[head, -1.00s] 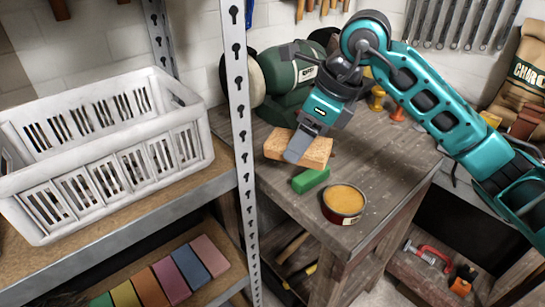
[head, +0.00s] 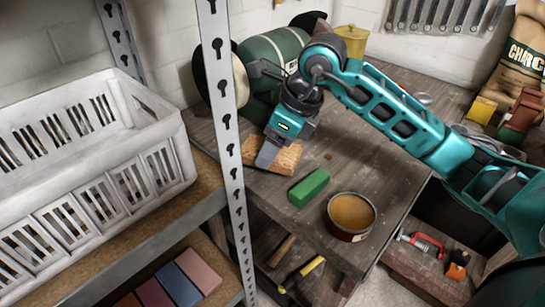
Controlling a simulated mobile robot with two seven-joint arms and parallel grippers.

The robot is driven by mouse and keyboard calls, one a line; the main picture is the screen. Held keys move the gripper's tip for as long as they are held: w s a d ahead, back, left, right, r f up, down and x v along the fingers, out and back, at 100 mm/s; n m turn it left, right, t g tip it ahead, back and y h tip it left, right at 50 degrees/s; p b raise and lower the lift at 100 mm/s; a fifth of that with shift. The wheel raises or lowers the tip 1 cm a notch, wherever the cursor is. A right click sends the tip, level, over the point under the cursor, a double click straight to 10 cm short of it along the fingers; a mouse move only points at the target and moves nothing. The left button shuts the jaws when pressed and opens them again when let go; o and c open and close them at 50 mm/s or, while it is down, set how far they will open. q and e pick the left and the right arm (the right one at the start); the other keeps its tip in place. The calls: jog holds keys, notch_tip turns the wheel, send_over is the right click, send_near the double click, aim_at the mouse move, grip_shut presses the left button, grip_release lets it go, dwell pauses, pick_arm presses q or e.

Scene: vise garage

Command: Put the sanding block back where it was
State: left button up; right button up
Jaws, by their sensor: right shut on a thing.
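The tan, cork-like block, which looks like the sanding block (head: 287,159), is at the left part of the workbench, close behind the metal shelf post. My right gripper (head: 270,150) comes down from above and is shut on it. A grey finger covers part of its near side, and the post hides its left end. I cannot tell whether the block touches the bench top or is held just above it. My left gripper is not in view.
A green bar (head: 308,187) and an open round tin (head: 351,215) stand in front of the block on the workbench (head: 375,180). A green grinder (head: 270,60) is behind. The perforated post (head: 228,130) and white crate (head: 95,190) are at left.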

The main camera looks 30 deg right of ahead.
notch_tip(320, 180, down, 3)
jog(key=shift+r, duration=0.15)
jog(key=shift+f, duration=0.3)
jog(key=shift+f+b, duration=0.2)
jog(key=shift+b, duration=0.15)
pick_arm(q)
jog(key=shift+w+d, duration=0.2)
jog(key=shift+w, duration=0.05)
pick_arm(e)
jog(key=o, duration=1)
jog(key=shift+r, duration=0.1)
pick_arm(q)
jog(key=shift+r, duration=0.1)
